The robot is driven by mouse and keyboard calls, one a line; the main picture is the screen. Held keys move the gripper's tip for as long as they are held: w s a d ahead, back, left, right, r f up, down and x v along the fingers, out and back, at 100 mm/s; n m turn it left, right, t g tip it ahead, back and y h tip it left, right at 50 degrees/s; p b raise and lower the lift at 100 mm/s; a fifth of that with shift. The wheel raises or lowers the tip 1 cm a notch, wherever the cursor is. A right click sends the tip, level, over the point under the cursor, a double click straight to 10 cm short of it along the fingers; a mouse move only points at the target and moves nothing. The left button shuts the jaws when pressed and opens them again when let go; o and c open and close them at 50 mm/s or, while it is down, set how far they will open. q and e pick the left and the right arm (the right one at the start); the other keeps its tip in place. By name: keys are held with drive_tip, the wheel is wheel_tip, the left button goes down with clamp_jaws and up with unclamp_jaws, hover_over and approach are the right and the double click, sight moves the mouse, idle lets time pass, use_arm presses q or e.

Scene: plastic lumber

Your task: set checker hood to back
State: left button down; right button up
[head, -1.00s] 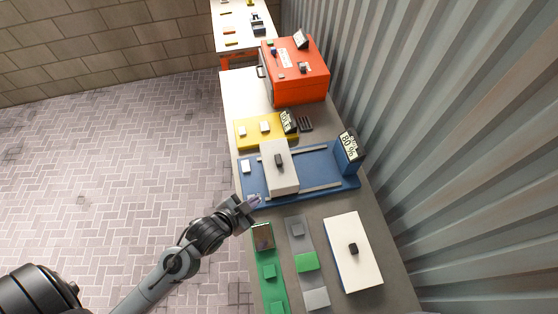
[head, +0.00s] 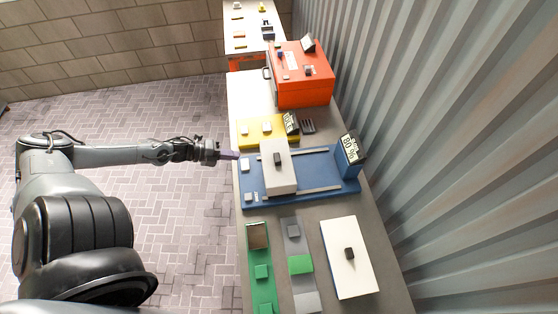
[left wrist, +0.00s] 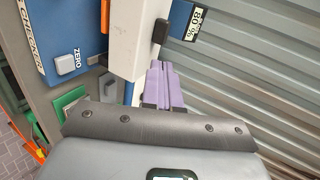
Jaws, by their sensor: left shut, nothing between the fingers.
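The blue checker (head: 318,166) lies on the long grey bench, with two pale rails across it. Its white hood (head: 281,181) sits on the rails toward the left part of the base and has a black knob (head: 277,158) on top. My left gripper (head: 230,156) is shut and empty at the checker's left edge, apart from the hood. In the left wrist view, its purple fingers (left wrist: 164,88) appear below the white hood (left wrist: 128,50) and the black knob (left wrist: 160,31). The label CHECKER and a ZERO button (left wrist: 66,63) show there too. My right gripper is out of view.
A display reading 80 % (head: 350,147) stands at the checker's right end. A yellow unit (head: 262,131) and a red-orange box (head: 302,85) stand beyond it. Green trays (head: 259,250) and a white-topped block (head: 349,262) lie nearer. A corrugated wall bounds the right; open floor lies left.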

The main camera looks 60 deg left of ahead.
use_arm(q)
drive_tip(key=shift+a+f+m+g, duration=0.25)
drive_tip(key=shift+a+m+g, duration=0.15)
drive_tip(key=shift+m+g, duration=0.1)
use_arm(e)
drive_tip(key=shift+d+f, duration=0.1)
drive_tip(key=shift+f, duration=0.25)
use_arm(q)
drive_tip(key=shift+b, duration=0.3)
drive_tip(key=b, duration=0.4)
approach(274, 159)
wheel_tip(274, 159, down, 3)
drive_tip(key=w, duration=0.1)
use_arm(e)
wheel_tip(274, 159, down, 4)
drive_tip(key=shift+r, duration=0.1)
use_arm(q)
drive_tip(key=shift+w+d+f, duration=0.1)
drive_tip(key=shift+w+d, duration=0.3)
drive_tip(key=shift+w, duration=0.25)
drive_tip(key=shift+w+d+r, duration=0.1)
drive_tip(key=shift+w+d, duration=0.25)
drive_tip(key=shift+w, duration=0.3)
drive_tip(key=shift+w+d+f, duration=0.1)
drive_tip(key=shift+w+d, duration=0.3)
drive_tip(key=shift+w, duration=0.25)
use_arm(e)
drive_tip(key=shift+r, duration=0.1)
